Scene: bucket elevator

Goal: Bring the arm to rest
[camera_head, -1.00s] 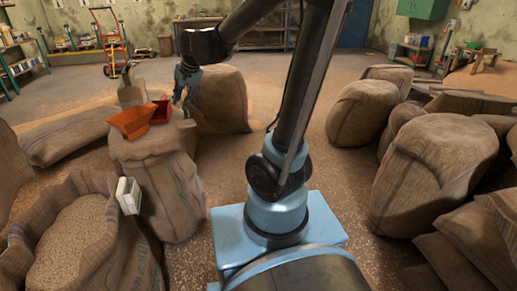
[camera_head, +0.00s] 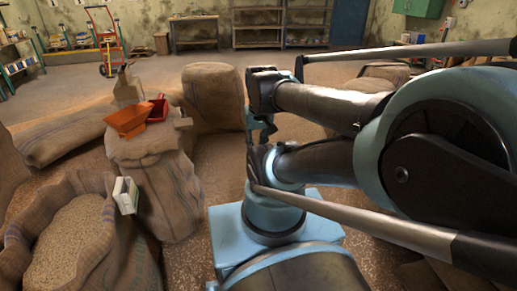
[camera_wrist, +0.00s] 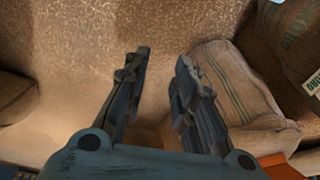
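My arm is folded back over my blue base in the head view, with its large blue and black joint filling the right side. My gripper (camera_head: 262,130) hangs down near the middle, close beside the arm links and partly hard to make out. In the wrist view my gripper (camera_wrist: 162,57) shows two dark blue fingers standing apart. Nothing is held between them, and bare speckled floor shows in the gap.
Orange (camera_head: 128,120) and red (camera_head: 159,109) scoops lie on a closed sack (camera_head: 160,185) at left. An open grain sack (camera_head: 72,235) with a white box (camera_head: 125,195) stands in front. Another sack (camera_head: 213,97) stands behind. My arm hides most sacks at right. Floor (camera_head: 220,165) beside the base is clear.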

